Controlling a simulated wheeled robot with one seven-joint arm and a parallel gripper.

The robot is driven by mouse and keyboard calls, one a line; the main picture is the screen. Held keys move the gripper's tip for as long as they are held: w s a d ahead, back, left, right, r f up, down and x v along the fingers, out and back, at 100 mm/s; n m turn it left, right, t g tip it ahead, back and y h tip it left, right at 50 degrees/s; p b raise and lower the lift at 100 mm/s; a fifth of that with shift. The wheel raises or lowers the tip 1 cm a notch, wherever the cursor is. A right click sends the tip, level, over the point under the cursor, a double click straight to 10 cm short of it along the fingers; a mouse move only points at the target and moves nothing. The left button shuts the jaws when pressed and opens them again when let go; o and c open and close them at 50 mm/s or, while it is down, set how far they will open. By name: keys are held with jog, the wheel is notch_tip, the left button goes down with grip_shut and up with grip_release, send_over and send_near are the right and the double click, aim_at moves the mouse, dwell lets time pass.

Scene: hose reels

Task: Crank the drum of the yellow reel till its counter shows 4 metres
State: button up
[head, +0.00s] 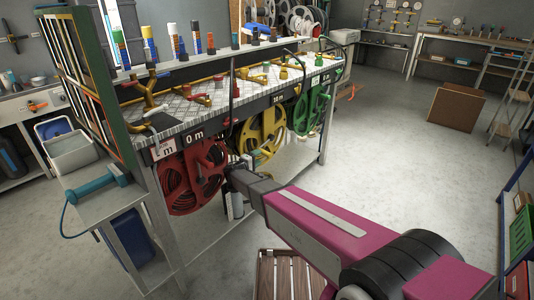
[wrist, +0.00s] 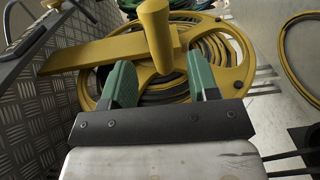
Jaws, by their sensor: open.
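The yellow reel (head: 262,137) hangs under the bench top, between a red and a green reel. In the wrist view its yellow rim (wrist: 238,72) shows with dark hose wound inside. Its yellow crank arm (wrist: 100,54) carries an upright round handle (wrist: 157,38). My gripper (wrist: 160,80) is open, with its green fingers apart on either side of the handle's line. The handle stands just beyond the fingertips, and I see no contact. In the head view my wrist hides part of the reel's surroundings and the fingers are unclear. I cannot read the yellow reel's counter.
The green reel (head: 313,107) hangs right. A bench with a checker-plate top (head: 190,112) holds yellow pipework. A wooden slatted crate (head: 285,275) stands below my arm.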

jog(key=x, duration=0.7)
jog(key=shift+w+d, duration=0.2)
jog(key=shift+w, duration=0.05)
grip_shut()
